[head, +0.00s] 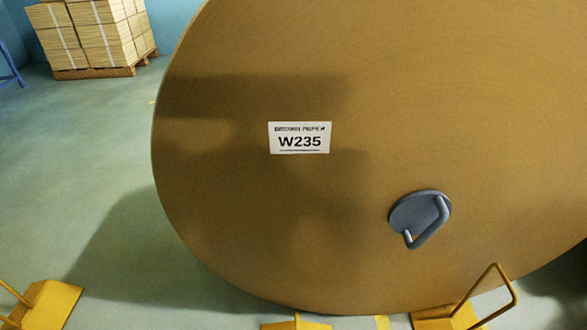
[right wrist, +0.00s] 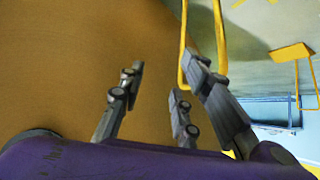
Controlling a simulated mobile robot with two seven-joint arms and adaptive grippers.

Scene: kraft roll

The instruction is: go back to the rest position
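A huge brown kraft paper roll (head: 300,220) stands with its round end facing me in the head view. A white label (head: 300,138) reading W235 is on that face. A blue-grey round plug with a bent handle (head: 420,217) sits low on the face, right of the label. My right gripper (right wrist: 165,85) shows in the right wrist view with its grey fingers spread apart and nothing between them. The roll's brown surface (right wrist: 80,60) fills the left of that view. My left gripper is not in either view.
Yellow wedge chocks with bar handles stand on the floor by the roll, at right (head: 470,305) and left (head: 45,305). A yellow handle (right wrist: 221,35) appears beyond my right fingers; contact is unclear. A pallet of stacked boxes (head: 90,35) stands far left.

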